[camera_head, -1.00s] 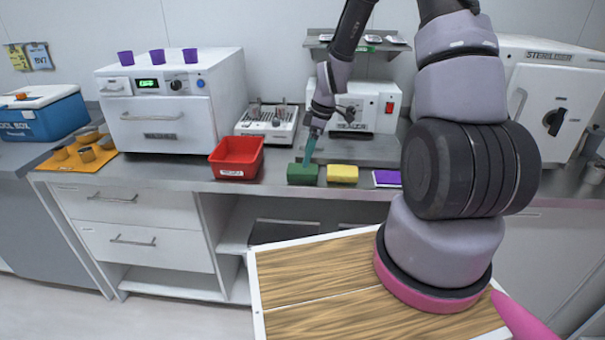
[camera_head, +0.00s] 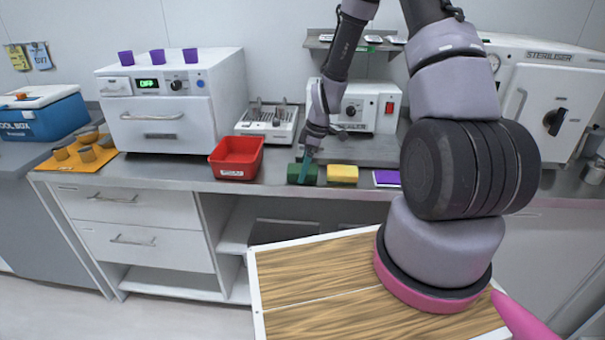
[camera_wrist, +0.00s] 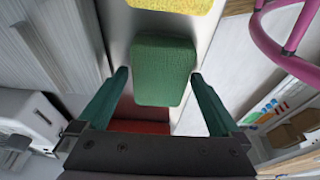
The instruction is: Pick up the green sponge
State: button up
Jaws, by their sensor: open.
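The green sponge (camera_head: 302,173) lies on the metal counter near its front edge, between the red bin and the yellow sponge. My gripper (camera_head: 304,168) points down at it and covers part of it. In the wrist view the green sponge (camera_wrist: 164,70) lies between the tips of my gripper's two teal fingers (camera_wrist: 160,78). The fingers are apart, with a narrow gap showing on each side of the sponge. The sponge rests flat and is not gripped.
The yellow sponge (camera_head: 343,173) lies just right of the green one, with a purple pad (camera_head: 386,178) beyond it. The red bin (camera_head: 236,159) stands to the left. A white sealer (camera_head: 366,106) and a rack device (camera_head: 267,123) stand behind. The counter's front edge is close.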

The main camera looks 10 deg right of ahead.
jog(key=shift+f, duration=0.2)
jog(key=shift+c, duration=0.3)
jog(key=c, duration=1.2)
jog(key=shift+r, duration=0.15)
notch_tip(320, 180, up, 10)
jog(key=shift+r, duration=0.15)
jog(key=o, duration=0.7)
jog(key=c, duration=0.5)
